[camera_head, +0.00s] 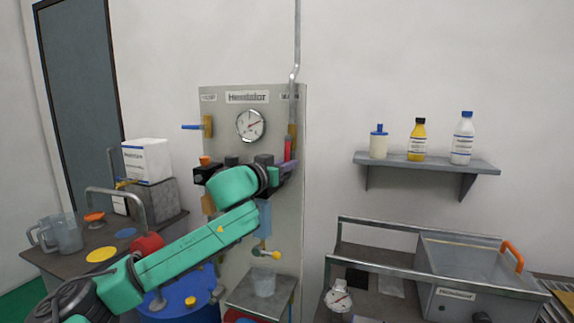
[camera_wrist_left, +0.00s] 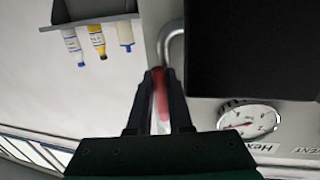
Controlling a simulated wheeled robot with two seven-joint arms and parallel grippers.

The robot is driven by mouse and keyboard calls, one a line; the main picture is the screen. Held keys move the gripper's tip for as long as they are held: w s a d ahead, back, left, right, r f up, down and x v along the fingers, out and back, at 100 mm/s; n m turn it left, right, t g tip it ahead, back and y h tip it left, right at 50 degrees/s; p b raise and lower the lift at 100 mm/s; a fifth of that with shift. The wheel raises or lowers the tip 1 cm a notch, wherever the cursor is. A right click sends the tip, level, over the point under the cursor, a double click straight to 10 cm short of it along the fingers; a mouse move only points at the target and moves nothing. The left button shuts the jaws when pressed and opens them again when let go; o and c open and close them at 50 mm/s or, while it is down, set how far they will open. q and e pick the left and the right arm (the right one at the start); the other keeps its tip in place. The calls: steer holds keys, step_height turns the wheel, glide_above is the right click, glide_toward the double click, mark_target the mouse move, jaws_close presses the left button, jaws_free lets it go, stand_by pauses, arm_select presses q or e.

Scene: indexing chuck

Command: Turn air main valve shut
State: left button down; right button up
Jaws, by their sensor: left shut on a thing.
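The grey panel (camera_head: 230,105) carries a red valve handle (camera_head: 288,148) on its right side, just below a brass fitting on the vertical pipe (camera_head: 297,40). The handle looks upright, roughly in line with the pipe. My left gripper (camera_head: 287,166) reaches it from below and left, and its wrist hides part of the panel. In the left wrist view the red handle (camera_wrist_left: 160,98) lies between the two dark fingers, and the gripper is shut on it. The label above the handle is too small to read. My right gripper is in neither view.
A round gauge (camera_head: 251,125) and a blue lever (camera_head: 192,127) sit left of the handle. A wall shelf (camera_head: 430,163) holds bottles at right. Below it stands a metal basin (camera_head: 470,260) with a rail. A side table (camera_head: 60,262) with jugs stands left.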

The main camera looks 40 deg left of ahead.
arm_select(q)
steer(key=shift+d+r, duration=0.1)
steer(key=shift+d, duration=0.05)
stand_by(0.4)
steer(key=shift+w+d+n+t, duration=0.15)
steer(key=shift+d+n, duration=0.15)
steer(key=shift+n, duration=0.4)
steer(key=shift+w+d+n+t, duration=0.15)
steer(key=shift+d+n, duration=0.15)
steer(key=shift+n, duration=0.4)
steer(key=d+n, duration=0.1)
steer(key=n, duration=0.1)
steer(key=d+r+n, duration=0.1)
steer(key=n, duration=0.1)
steer(key=w+d+r+n+y+b, duration=0.1)
steer(key=n, duration=0.1)
steer(key=shift+n+t, duration=0.4)
steer(key=shift+w+d+r+n+y+p, duration=0.1)
steer(key=shift+d+r+n+y+p, duration=0.45)
steer(key=shift+n, duration=1.2)
steer(key=shift+w+r+n+y+p, duration=0.1)
steer(key=shift+r+n+y+p, duration=0.25)
steer(key=shift+r+n, duration=1)
steer(key=shift+w+d+r+n+y+p, duration=0.1)
steer(key=shift+d+r+n+y+p, duration=0.35)
steer(key=shift+n, duration=1.75)
steer(key=shift+a+f, duration=0.15)
steer(key=shift+a, duration=0.05)
